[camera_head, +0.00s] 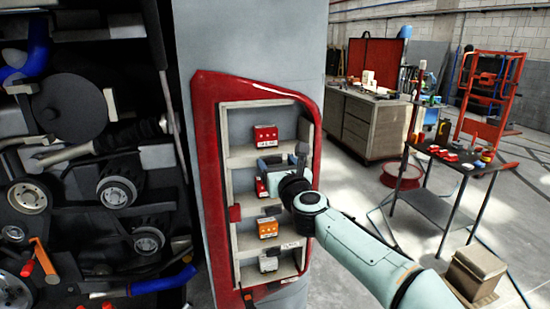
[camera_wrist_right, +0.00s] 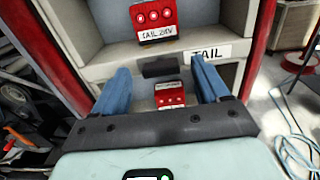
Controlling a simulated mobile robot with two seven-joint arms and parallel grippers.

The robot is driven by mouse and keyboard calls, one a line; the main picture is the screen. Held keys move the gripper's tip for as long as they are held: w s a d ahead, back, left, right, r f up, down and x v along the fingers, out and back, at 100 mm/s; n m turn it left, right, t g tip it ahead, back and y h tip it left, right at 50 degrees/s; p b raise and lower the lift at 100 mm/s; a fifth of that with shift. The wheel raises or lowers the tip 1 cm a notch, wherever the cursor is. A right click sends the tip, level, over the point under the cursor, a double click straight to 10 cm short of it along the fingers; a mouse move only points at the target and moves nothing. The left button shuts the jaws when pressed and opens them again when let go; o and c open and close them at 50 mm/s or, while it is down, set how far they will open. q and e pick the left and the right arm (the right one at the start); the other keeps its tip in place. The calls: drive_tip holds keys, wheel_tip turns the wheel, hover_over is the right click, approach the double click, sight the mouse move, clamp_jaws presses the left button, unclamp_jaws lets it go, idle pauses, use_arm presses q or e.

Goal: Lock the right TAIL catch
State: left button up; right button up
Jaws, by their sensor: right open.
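My right gripper (camera_head: 281,165) is at the middle bays of the red-framed lamp housing (camera_head: 208,150), its arm coming in from the lower right. In the right wrist view, its two blue fingers (camera_wrist_right: 160,68) stand wide apart with nothing gripped. A dark bar (camera_wrist_right: 163,68), perhaps the TAIL catch, lies between the fingertips on the shelf edge. A white TAIL label (camera_wrist_right: 208,53) sits to its right, partly behind the right finger. A red block (camera_wrist_right: 169,94) shows below the bar. A red TAIL 24V block (camera_wrist_right: 154,18) sits in the bay above. My left gripper is not visible.
Below the gripper are bays with an orange block (camera_head: 268,228) and a whitish block (camera_head: 268,263). Dark machinery (camera_head: 75,200) fills the left. A cart (camera_head: 450,200), workbench (camera_head: 360,125) and cardboard box (camera_head: 476,272) stand at the right. Open floor lies between.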

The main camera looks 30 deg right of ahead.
drive_tip(key=shift+x, duration=1.1)
drive_tip(key=c, duration=1.1)
drive_tip(key=shift+o, duration=0.2)
